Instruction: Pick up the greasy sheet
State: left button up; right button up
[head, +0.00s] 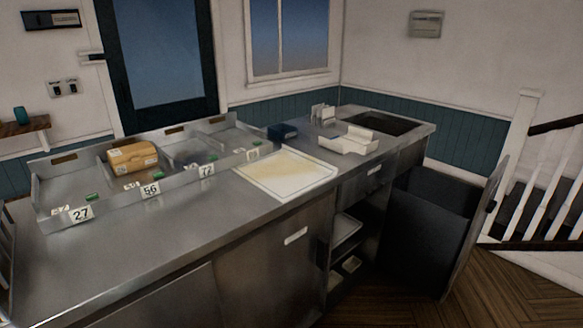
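A pale sheet with a yellowish, greasy-looking stain (284,174) lies flat on the steel counter, right of the numbered compartments. It appears to rest on or within a thin light-rimmed square, and I cannot tell whether that is a tray or the sheet's own edge. Its right side is close to the counter's front edge. Neither of my grippers shows in the head view.
A compartment rack (110,198) with number tags holds a brown package (132,156). White containers (348,141) and a dark blue box (283,131) stand beyond the sheet. A cabinet door (474,228) hangs open at right. The counter's near left (130,256) is clear.

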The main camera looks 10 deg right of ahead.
aim_at(285, 174)
jog(key=i+l, duration=0.15)
jog(key=l, duration=0.3)
jog(key=i+l+u, duration=0.1)
jog(key=l, duration=0.4)
jog(key=i+l+u, duration=0.1)
jog(key=l, duration=0.4)
jog(key=i+l, duration=0.2)
jog(key=l, duration=0.25)
jog(key=i+l+u, duration=0.1)
jog(key=l, duration=0.4)
jog(key=i+l, duration=0.1)
jog(key=l, duration=0.4)
jog(key=u, duration=0.05)
